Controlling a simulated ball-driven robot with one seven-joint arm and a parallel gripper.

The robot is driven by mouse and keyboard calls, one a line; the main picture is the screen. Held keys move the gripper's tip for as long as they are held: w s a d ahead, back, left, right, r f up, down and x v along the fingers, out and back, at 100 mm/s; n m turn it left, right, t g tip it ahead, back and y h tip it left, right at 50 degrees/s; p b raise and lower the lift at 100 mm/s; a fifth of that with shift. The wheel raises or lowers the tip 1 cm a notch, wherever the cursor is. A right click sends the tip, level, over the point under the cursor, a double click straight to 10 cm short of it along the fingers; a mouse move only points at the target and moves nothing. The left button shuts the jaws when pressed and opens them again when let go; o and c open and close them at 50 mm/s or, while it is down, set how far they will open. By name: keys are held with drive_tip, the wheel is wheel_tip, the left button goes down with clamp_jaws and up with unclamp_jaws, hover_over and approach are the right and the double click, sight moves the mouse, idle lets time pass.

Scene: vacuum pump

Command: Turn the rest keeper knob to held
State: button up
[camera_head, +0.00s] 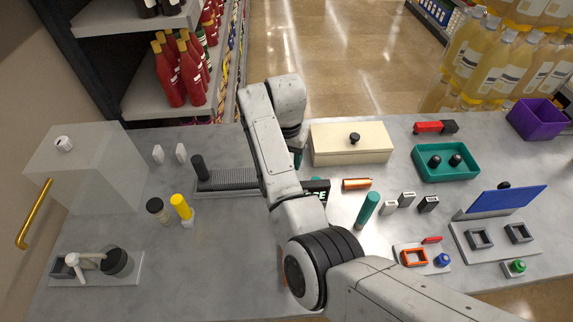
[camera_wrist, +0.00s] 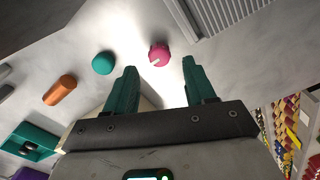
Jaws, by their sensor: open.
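A round pink-red knob (camera_wrist: 159,56) with a pale pointer mark sits on the grey counter in the wrist view. I take it for the rest keeper knob; no held label is readable. My gripper (camera_wrist: 160,73) is open and empty. Its two teal fingers stand apart, with the knob showing between and just beyond their tips. I cannot tell how far above the knob they are. In the head view my arm hides the knob and most of the gripper.
A cream box (camera_head: 350,144), a ribbed grey block (camera_head: 233,179) and a teal tray (camera_head: 445,174) are on the counter (camera_head: 215,262).

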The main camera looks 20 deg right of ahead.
wheel_tip(320, 180, up, 7)
drive_tip(key=shift+b, duration=0.4)
